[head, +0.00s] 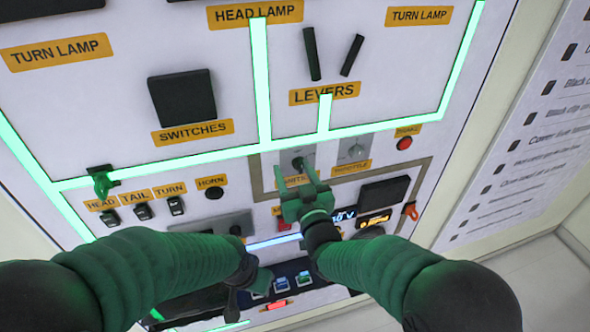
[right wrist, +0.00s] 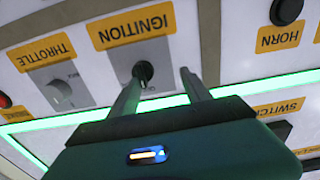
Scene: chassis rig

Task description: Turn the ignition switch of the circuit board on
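Contact cannot be told. My left gripper (head: 250,282) is low in the head view, away from the switch; its fingers are unclear.
The throttle knob (head: 355,149) sits right of the ignition plate, with a red button (head: 404,143) beyond it. The horn button (head: 214,193) and several small switches (head: 143,211) are to the left. Green lit strips (head: 262,80) run across the board.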

